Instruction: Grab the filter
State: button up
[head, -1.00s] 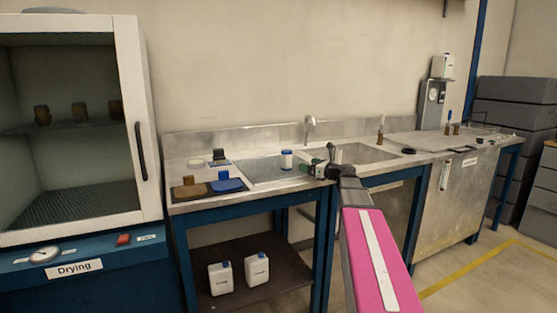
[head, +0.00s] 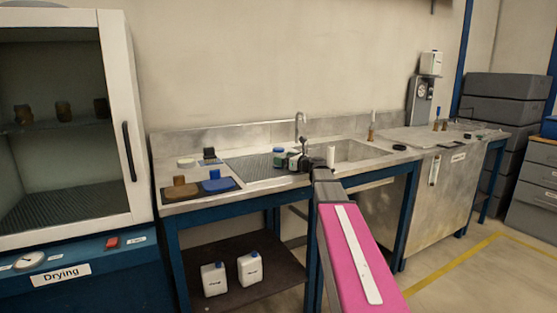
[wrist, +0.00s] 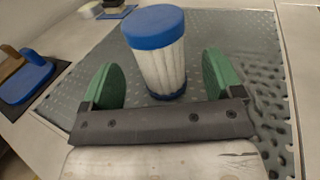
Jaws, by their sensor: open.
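The filter (wrist: 157,58) is a white pleated cylinder with a blue cap and a dark blue base. It stands upright on the perforated metal drainboard (wrist: 240,50). My gripper (wrist: 161,80) is open, with one green pad on each side of the filter in the wrist view. A gap shows between the filter and each pad. In the head view my gripper (head: 287,161) is at the filter, beside the sink; the filter is mostly hidden there by a green pad, with its blue cap (head: 279,150) showing.
Left of the drainboard lie a blue brush (head: 218,184) and a brown brush (head: 181,188) on a dark mat. The sink (head: 350,151) with its tap (head: 300,125) is to the right. A drying cabinet (head: 128,150) stands at the far left.

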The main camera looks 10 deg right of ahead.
jog(key=x, duration=0.3)
jog(key=shift+w+a, duration=0.15)
jog(key=shift+w, duration=0.1)
jog(key=c, duration=1.1)
